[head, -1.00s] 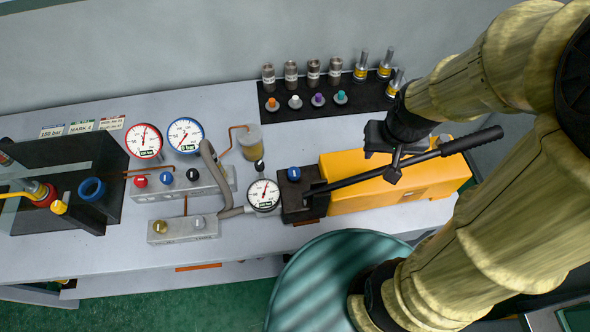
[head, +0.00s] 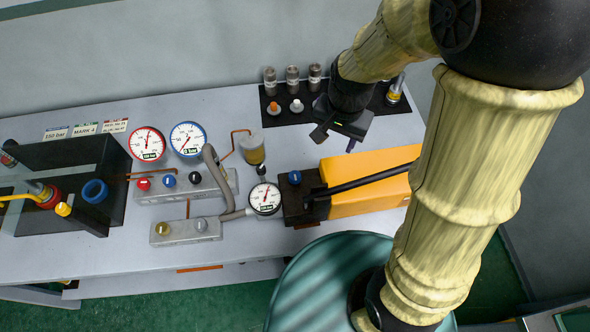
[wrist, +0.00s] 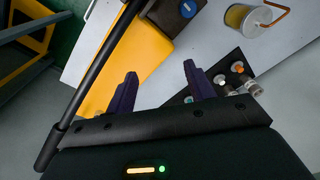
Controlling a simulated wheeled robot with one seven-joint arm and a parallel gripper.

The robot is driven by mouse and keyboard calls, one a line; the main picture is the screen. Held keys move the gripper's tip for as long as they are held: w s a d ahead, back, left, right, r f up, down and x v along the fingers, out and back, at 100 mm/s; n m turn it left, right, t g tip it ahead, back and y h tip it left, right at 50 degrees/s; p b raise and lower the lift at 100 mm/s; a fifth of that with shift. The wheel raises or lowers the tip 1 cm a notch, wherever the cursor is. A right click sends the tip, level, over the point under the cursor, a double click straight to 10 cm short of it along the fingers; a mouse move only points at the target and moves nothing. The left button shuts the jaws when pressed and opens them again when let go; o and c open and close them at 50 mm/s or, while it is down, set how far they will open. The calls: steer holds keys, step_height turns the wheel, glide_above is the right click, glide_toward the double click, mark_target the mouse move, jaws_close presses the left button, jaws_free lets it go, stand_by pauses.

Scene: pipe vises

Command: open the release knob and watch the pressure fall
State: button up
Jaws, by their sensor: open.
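The yellow hand pump (head: 370,180) lies on the bench with a dark block at its left end. A blue knob (head: 295,178) sits on that block; it also shows at the top of the wrist view (wrist: 187,9). Which knob is the release knob is not labelled legibly. A small round gauge (head: 265,198) stands left of the block. A red-rimmed gauge (head: 148,144) and a blue-rimmed gauge (head: 187,138) stand behind the manifold; their small digits are unclear. My gripper (head: 335,139) is open and empty, above and behind the pump, apart from the knob.
The pump's black lever (head: 370,181) slants over the yellow body. A dark mat (head: 275,128) with several fittings lies behind. A manifold (head: 185,185) carries red, blue and black knobs. A cup (head: 253,148) of yellow fluid stands behind the pump block. Bare bench lies in front.

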steer(key=a+m+g, duration=0.1)
steer(key=a+m, duration=0.2)
steer(key=a, duration=0.6)
steer(key=shift+w+f+p, duration=0.2)
steer(key=shift+f+p, duration=0.15)
steer(key=shift+a+f, duration=0.1)
steer(key=p, duration=0.3)
glide_toward(295, 175)
steer(key=f, duration=0.8)
steer(key=shift+a+f, duration=0.2)
steer(key=shift+f, duration=0.15)
steer(key=c, duration=1)
